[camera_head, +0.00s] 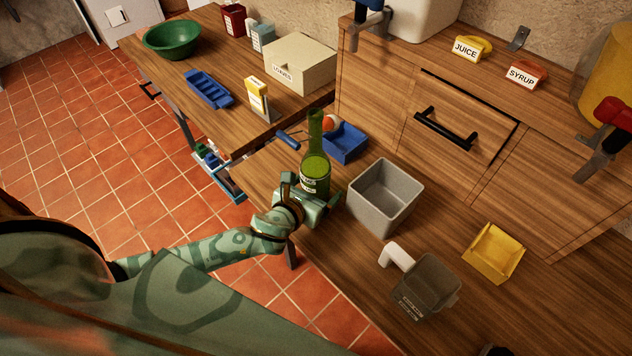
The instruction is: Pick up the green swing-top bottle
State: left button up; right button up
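The green swing-top bottle (316,165) stands upright near the front edge of the wooden counter. It has a tall neck and a pale label low on its body. My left gripper (310,192) is at the lower part of the bottle, with its fingers around that part. The gripper hides the bottle's base. I cannot tell whether the fingers press on the glass or stand slightly apart from it. My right gripper cannot be made out in this view.
A grey bin (383,196) stands close to the bottle's right, and a blue tray (345,142) lies behind it. A blue-handled tool (289,139) lies to the left.

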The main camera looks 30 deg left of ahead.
aim_at(322, 175)
pick_arm(q)
jog(key=shift+s, duration=0.1)
jog(key=shift+c, duration=0.9)
jog(key=c, duration=1)
jog(key=shift+r, duration=0.15)
jog(key=shift+c, duration=0.9)
jog(key=shift+r+p, duration=0.45)
jog(key=shift+r, duration=0.25)
notch_tip(322, 175, up, 2)
jog(key=shift+r+p, duration=0.2)
jog(key=shift+p, duration=0.45)
jog(key=s+r+p, duration=0.1)
jog(key=r, duration=0.1)
jog(key=s+d+r+p, duration=0.1)
jog(key=s+r, duration=0.1)
jog(key=s+d+r+p, duration=0.1)
jog(key=r, duration=0.1)
jog(key=shift+s+d+r, duration=0.1)
jog(key=shift+s, duration=0.25)
jog(key=s+d+r, duration=0.1)
jog(key=s, duration=0.1)
jog(key=s+d+r, duration=0.1)
jog(key=s, duration=0.2)
jog(key=s+d+r, duration=0.1)
jog(key=s, duration=0.2)
jog(key=shift+d+p, duration=0.25)
jog(key=shift+p, duration=0.1)
